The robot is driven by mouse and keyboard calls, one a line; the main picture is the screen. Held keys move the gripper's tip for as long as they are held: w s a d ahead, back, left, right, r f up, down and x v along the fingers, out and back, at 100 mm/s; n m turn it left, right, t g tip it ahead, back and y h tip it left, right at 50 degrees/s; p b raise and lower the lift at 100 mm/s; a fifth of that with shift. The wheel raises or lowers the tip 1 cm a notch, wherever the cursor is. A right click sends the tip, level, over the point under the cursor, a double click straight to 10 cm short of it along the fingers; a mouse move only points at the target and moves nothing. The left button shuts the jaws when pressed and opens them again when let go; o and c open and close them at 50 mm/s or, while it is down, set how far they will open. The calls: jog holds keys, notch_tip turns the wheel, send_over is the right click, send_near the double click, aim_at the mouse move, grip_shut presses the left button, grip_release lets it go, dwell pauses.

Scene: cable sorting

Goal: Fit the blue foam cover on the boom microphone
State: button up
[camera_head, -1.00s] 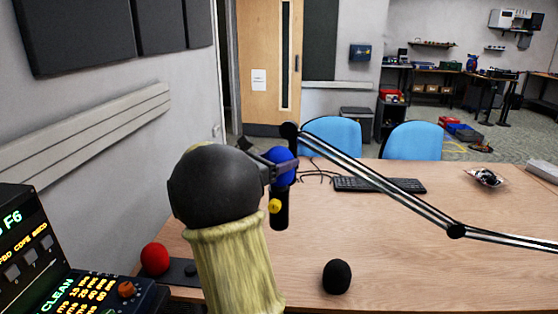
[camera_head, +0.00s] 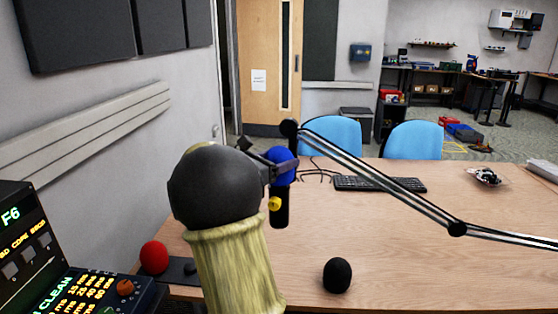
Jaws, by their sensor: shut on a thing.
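The blue foam cover (camera_head: 280,165) sits at the top end of the black boom microphone (camera_head: 281,212), which hangs from the end of the boom arm (camera_head: 375,180). From this view I cannot tell whether the cover is fully seated. My gripper (camera_head: 266,163) is at the cover's left side, shut on it. My arm's dark rounded wrist and pale yellow sleeve stand in front and hide part of the gripper. A small yellow knob (camera_head: 274,204) shows on the microphone's left side.
A black foam cover (camera_head: 337,275) stands on the wooden table (camera_head: 420,265) at the front. A red foam cover (camera_head: 154,257) is at the left by a control panel (camera_head: 85,290). A keyboard (camera_head: 378,184) lies behind the boom. The table's right front is clear.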

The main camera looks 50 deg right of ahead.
jog(key=shift+f+b, duration=0.65)
jog(key=shift+b, duration=0.3)
dwell(0.4)
jog(key=o, duration=1)
jog(key=shift+o, duration=0.6)
jog(key=shift+o, duration=0.7)
jog(key=shift+r, duration=0.15)
jog(key=shift+r+p, duration=0.85)
jog(key=shift+r, duration=2.55)
